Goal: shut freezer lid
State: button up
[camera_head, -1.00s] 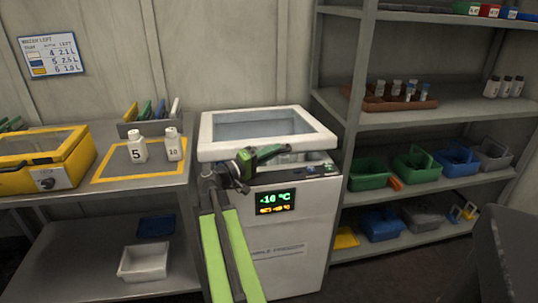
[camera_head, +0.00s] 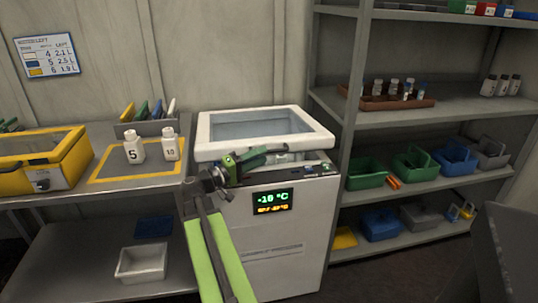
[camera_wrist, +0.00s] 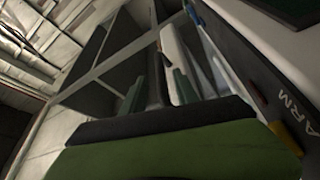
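The white chest freezer (camera_head: 300,225) stands between a bench and a shelf rack, with a lit display on its front reading about -10 °C. Its white-framed lid (camera_head: 318,138) with a grey window is raised at the front; a gap shows between the lid's front edge and the body. My gripper (camera_head: 282,150), green and dark, is at the lid's front edge, over the gap. Whether it touches the lid I cannot tell.
A bench on the left holds a yellow case (camera_head: 40,160) and white bottles (camera_head: 134,150) on a yellow-edged mat. The shelf rack (camera_head: 440,118) on the right holds bins and vials, close beside the freezer. A dark object (camera_head: 505,255) fills the lower right corner.

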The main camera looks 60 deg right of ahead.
jog(key=b+v, duration=0.1)
jog(key=v, duration=1.1)
jog(key=shift+a, duration=0.25)
jog(key=shift+w, duration=0.1)
